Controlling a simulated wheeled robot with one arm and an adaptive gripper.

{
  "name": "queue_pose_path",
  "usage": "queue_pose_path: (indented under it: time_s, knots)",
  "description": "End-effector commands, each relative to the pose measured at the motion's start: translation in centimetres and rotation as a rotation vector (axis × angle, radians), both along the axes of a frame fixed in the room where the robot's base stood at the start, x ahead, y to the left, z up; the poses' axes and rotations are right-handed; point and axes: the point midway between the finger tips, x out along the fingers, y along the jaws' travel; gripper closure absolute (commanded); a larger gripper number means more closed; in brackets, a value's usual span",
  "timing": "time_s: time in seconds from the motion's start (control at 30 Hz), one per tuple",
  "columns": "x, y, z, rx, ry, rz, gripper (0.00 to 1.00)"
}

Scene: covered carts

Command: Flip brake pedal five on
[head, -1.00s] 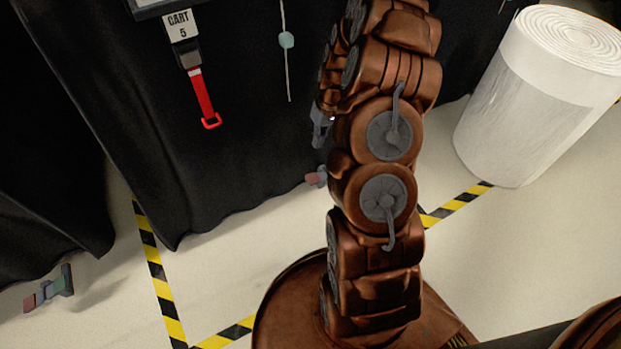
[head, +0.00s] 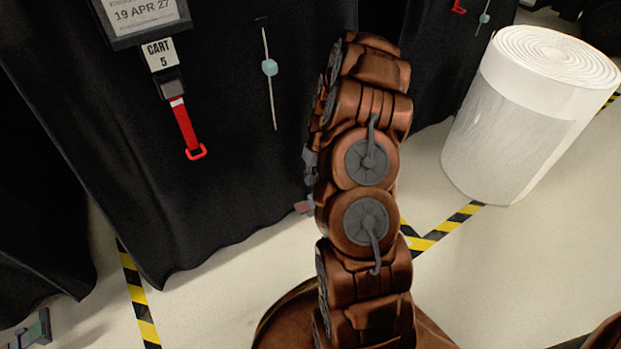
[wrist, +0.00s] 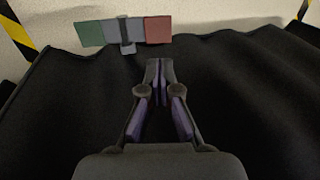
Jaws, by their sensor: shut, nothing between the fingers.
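The brake pedal of cart 5 lies at the foot of the black cover. In the wrist view the pedal (wrist: 125,32) shows a green plate, a grey middle with a dark upright piece, and a red plate. In the head view only a small reddish end of the pedal (head: 303,207) shows beside my arm, which hides the rest. My gripper (wrist: 159,68) is shut and empty, over the black cloth, with its tips pointing toward the pedal and apart from it in the picture. In the head view my gripper is mostly hidden behind my arm.
The cart 5 label (head: 160,54) hangs above a red strap (head: 187,130). A teal bead (head: 269,68) sits on a cord. A white roll (head: 520,120) stands at right. Another pedal (head: 34,330) lies at lower left. Yellow-black tape (head: 137,298) marks the floor.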

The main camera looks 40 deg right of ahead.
Motion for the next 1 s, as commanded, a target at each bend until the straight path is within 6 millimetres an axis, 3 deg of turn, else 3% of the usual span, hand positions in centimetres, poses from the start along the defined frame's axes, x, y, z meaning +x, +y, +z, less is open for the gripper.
queue_pose_path:
  time_s: [0.3,0.6,1.0]
  knots:
    - [-0.1,1.3,-5.8,0.002,0.004,0.002,1.0]
    - [0.1,2.4,-10.4,0.002,0.004,0.002,1.0]
    - [0.1,2.6,-11.2,0.001,0.003,0.001,1.0]
